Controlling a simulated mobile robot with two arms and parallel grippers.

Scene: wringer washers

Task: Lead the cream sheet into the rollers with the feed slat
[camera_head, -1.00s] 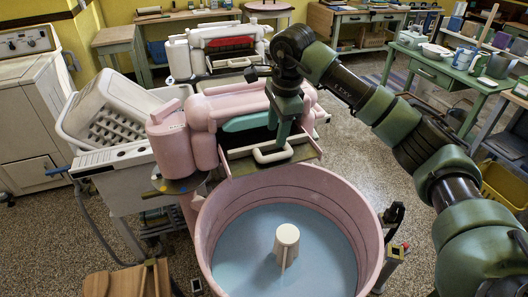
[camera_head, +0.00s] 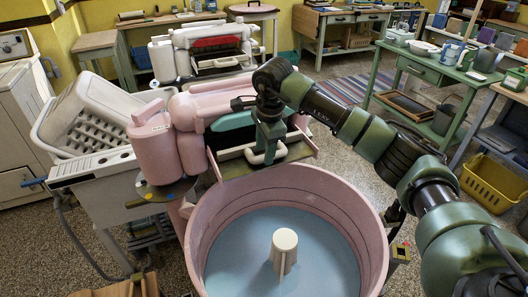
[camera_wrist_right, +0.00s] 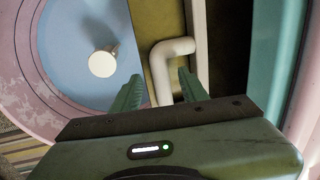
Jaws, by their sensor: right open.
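My right gripper (camera_head: 267,150) is open over the cream handle (camera_head: 252,158) at the front of the pink wringer (camera_head: 203,106). A teal roller (camera_head: 232,121) lies in the wringer, behind the handle. I cannot make out the cream sheet. My left gripper is out of view.
The pink tub (camera_head: 372,215), with blue inside and a pale post (camera_head: 284,248), stands right below the gripper. A white basket (camera_head: 82,125) sits at the left. A second wringer washer (camera_head: 205,55) stands behind. A yellow crate (camera_head: 488,184) is at the right.

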